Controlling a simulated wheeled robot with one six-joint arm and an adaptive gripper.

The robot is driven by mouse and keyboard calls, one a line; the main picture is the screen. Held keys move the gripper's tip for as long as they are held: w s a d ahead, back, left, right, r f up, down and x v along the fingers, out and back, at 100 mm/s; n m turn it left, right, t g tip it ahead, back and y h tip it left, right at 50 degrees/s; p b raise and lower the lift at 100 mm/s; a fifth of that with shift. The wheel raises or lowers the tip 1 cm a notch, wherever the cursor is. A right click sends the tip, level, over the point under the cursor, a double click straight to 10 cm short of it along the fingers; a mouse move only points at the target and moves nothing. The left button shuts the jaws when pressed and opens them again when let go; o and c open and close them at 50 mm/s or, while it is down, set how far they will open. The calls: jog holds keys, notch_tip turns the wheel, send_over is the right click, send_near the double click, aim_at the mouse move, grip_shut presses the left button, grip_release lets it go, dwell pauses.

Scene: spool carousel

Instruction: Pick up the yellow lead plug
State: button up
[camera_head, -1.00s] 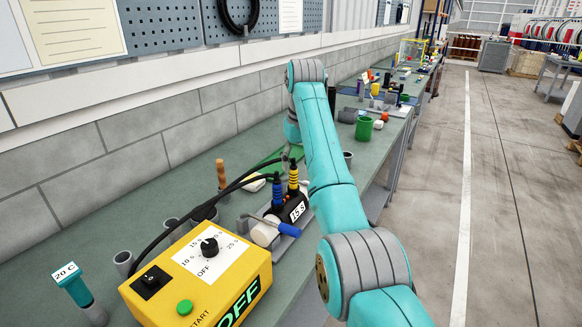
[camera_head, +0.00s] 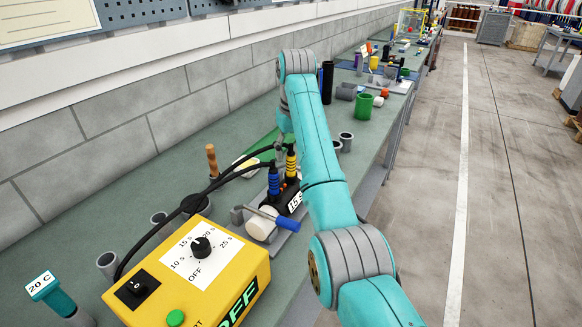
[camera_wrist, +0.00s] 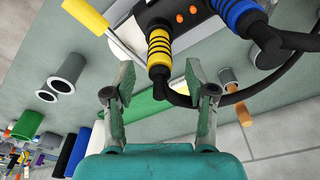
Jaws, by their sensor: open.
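The yellow lead plug (camera_wrist: 159,50) stands in the black device marked 15 S (camera_wrist: 185,12), its black cable bending away from its end. It shows in the head view as a yellow ribbed plug (camera_head: 290,163) beside the blue plug (camera_head: 273,182). In the wrist view the blue plug (camera_wrist: 240,18) is to its right. My gripper (camera_wrist: 160,80) is open, its two fingers spread either side of the yellow plug's cable end, with nothing held. In the head view my arm reaches over the bench and its fingers are mostly hidden.
The yellow control box (camera_head: 190,270) with a dial stands at the front of the bench. A blue-handled clamp (camera_head: 284,223) sits by the device. Black cables arc close to my gripper. A wooden-handled tool (camera_head: 212,160) and grey cups (camera_head: 346,140) stand nearby.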

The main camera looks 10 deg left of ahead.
aim_at(291, 168)
notch_tip(291, 168, down, 5)
jog(key=shift+w+r, duration=0.1)
jog(key=shift+r, duration=0.05)
grip_shut()
jog(key=shift+r, duration=0.1)
